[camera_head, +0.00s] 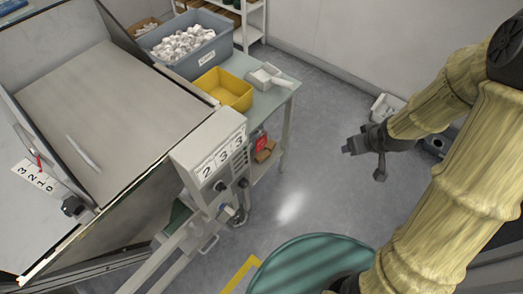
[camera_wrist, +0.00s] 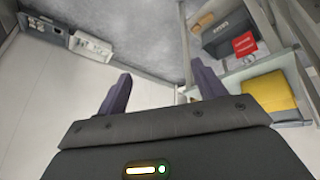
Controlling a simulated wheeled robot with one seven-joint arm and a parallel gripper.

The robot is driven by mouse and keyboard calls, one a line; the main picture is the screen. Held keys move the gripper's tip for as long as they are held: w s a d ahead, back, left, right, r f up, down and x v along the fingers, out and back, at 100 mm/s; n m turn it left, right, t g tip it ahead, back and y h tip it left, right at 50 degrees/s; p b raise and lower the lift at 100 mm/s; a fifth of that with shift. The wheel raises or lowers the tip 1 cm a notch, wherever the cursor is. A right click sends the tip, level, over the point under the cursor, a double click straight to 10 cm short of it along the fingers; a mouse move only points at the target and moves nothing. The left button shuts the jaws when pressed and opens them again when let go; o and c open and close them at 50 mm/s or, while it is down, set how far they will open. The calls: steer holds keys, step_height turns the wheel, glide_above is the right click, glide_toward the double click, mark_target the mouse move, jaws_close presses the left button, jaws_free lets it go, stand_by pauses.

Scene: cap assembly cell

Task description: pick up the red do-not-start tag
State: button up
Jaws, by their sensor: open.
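The red tag (camera_head: 261,143) is small in the head view, beside the side table's lower level, just right of the grey control box. In the wrist view a red piece (camera_wrist: 244,43), apparently the same tag, shows at upper right in front of a dark grey box. Its lettering is too small to read. My gripper (camera_head: 363,163) is open and empty over the floor, to the right of the tag and well apart from it. Its two dark fingers (camera_wrist: 160,70) are spread in the wrist view, with nothing between them.
The numbered control box (camera_head: 210,150) stands left of the tag. A green round surface (camera_head: 310,265) is in front. The floor between gripper and table is clear.

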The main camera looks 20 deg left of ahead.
mark_target(261, 144)
steer(key=w+a+f+n+y+b, duration=0.1)
steer(key=a+f+n+y+b, duration=0.3)
steer(key=a+f+y+b, duration=0.3)
steer(key=w+a+f+n+t+y+b, duration=0.1)
steer(key=a+f+n+y+b, duration=0.2)
steer(key=a+f+y+b, duration=0.5)
step_height(261, 144, down, 9)
steer(key=a+b, duration=0.1)
steer(key=b, duration=0.2)
steer(key=shift+w+a+n, duration=0.2)
steer(key=shift+a+n, duration=0.15)
steer(key=shift+n, duration=0.05)
steer(key=b+x, duration=0.1)
steer(key=x, duration=1.1)
steer(key=shift+d+r+b, duration=0.1)
steer(key=shift+r+b, duration=0.05)
steer(key=shift+b, duration=0.2)
steer(key=shift+w, duration=0.15)
steer(key=shift+a, duration=0.25)
